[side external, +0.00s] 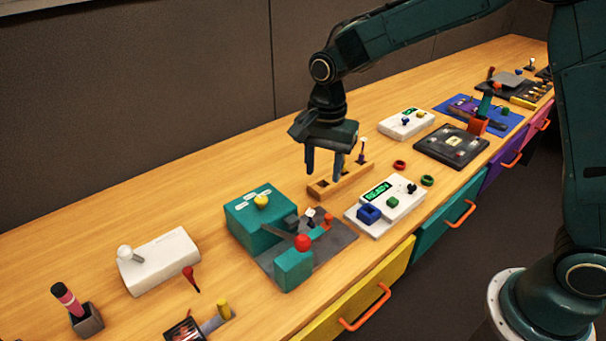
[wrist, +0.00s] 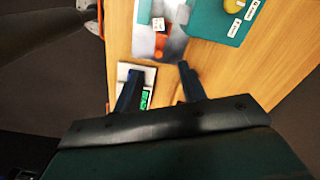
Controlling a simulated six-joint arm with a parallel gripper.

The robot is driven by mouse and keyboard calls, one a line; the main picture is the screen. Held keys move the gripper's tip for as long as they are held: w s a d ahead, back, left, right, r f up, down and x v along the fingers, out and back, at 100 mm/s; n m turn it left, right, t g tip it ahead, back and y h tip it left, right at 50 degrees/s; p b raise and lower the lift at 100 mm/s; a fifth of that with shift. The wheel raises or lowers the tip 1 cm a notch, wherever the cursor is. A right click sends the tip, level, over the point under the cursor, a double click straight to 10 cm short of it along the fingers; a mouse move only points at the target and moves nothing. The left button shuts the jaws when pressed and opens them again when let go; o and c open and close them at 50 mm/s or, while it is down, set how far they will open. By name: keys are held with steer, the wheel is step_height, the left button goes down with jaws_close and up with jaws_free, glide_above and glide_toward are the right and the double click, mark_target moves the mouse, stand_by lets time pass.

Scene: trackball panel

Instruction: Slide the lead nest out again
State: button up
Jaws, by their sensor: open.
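No part is plainly marked as the lead nest, so I cannot tell which one it is. A teal machine (side external: 262,225) with a yellow knob and a red ball lever (side external: 302,242) stands on a grey plate (side external: 335,243). A small white cube (side external: 310,213) and an orange part (side external: 327,220) sit on that plate. My gripper (side external: 323,174) is open and empty, pointing down above the table behind these. In the wrist view, the fingers (wrist: 160,72) partly cover the white unit.
A wooden block (side external: 342,182) with slots and a purple pin stands just below my gripper. A white box (side external: 160,262) with a lever is at left. A black panel (side external: 451,146) is at right. Bare table lies behind.

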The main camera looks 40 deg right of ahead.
steer(key=s+d+r+n+t, duration=0.1)
steer(key=s+d+r+n, duration=0.2)
steer(key=s+r, duration=0.3)
steer(key=s+d+r+n+t, duration=0.1)
steer(key=s+d+r+n, duration=0.2)
steer(key=s+r, duration=0.2)
steer(key=shift+s+r+n+t, duration=0.3)
steer(key=shift+s+r+t, duration=0.1)
steer(key=shift+s, duration=0.25)
steer(key=shift+w+f, duration=0.1)
stand_by(0.5)
steer(key=m+g, duration=0.3)
glide_above(329, 215)
step_height(329, 215, down, 13)
steer(key=shift+a, duration=0.1)
steer(key=shift+f, duration=0.1)
step_height(329, 215, down, 14)
steer(key=shift+r, duration=0.15)
stand_by(0.4)
